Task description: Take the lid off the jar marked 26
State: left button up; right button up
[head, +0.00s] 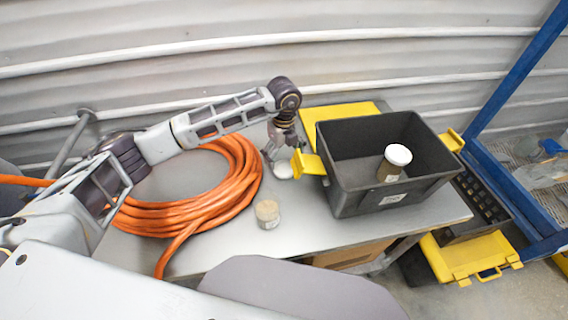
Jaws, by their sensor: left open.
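A small jar (268,213) with a tan top and a pale label stands upright on the grey table. No white lid shows on it. A white disc like a lid (284,170) lies on the table behind it. My left gripper (281,153) points down just above and behind this disc, open, with nothing seen between its fingers. A second jar (387,173) with a white lid (398,154) on it stands in the dark grey bin (349,191). The jar labels are too small to read, so I cannot tell which is marked 26.
An orange hose coil (190,205) lies on the table (325,232) left of the jar. A blue frame (510,75) rises at the far right. The front table area is clear.

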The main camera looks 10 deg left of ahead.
aim_at(284, 168)
pick_arm(q)
notch_tip(284, 168, up, 6)
jog(key=shift+b, duration=0.45)
jog(key=shift+r, duration=0.15)
dwell(0.4)
